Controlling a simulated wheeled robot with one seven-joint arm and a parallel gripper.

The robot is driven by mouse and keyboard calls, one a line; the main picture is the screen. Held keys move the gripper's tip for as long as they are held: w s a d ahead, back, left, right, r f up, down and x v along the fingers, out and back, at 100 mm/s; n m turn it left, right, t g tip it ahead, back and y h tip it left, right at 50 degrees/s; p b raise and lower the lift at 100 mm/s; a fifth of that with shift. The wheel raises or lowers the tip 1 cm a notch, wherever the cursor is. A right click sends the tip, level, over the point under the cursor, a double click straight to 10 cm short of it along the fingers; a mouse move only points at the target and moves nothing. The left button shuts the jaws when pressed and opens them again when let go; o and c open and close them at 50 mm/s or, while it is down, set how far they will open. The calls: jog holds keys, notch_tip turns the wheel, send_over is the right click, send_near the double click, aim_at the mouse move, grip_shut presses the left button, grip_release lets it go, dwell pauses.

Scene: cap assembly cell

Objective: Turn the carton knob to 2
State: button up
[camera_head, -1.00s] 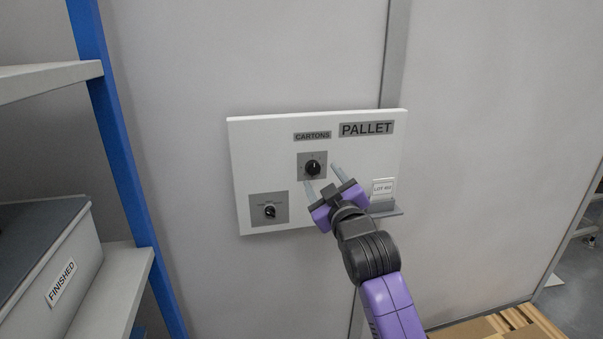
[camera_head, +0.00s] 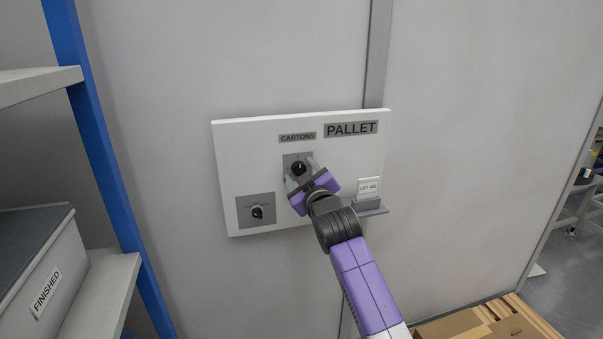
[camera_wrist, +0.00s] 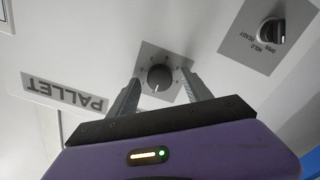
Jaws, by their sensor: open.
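The carton knob (camera_head: 299,168) is a round black dial with a white pointer line on a grey plate, under the CARTONS label (camera_head: 297,137) of the white panel. In the wrist view the knob (camera_wrist: 160,77) lies between and beyond the fingertips. My gripper (camera_head: 302,176) is open in front of it, one finger to each side. In the wrist view my gripper (camera_wrist: 160,90) shows no visible contact with the knob. The pointer direction is small in the head view, and the plate's numbers are too small to read.
A second knob (camera_head: 257,212) sits at the panel's lower left, marked HOLD and READY in the wrist view (camera_wrist: 271,31). A LOT card holder (camera_head: 369,207) juts from the panel's lower right. A shelf with a FINISHED bin (camera_head: 47,290) stands left; cartons (camera_head: 455,329) lie lower right.

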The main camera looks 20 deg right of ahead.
grip_shut()
jog(key=shift+m, duration=0.3)
jog(key=m+b, duration=0.1)
jog(key=m, duration=0.2)
jog(key=shift+m+b, duration=0.3)
jog(key=m, duration=0.4)
jog(key=shift+b, duration=0.35)
jog(key=m, duration=0.5)
jog(key=shift+m+p, duration=0.35)
jog(key=shift+m, duration=1.95)
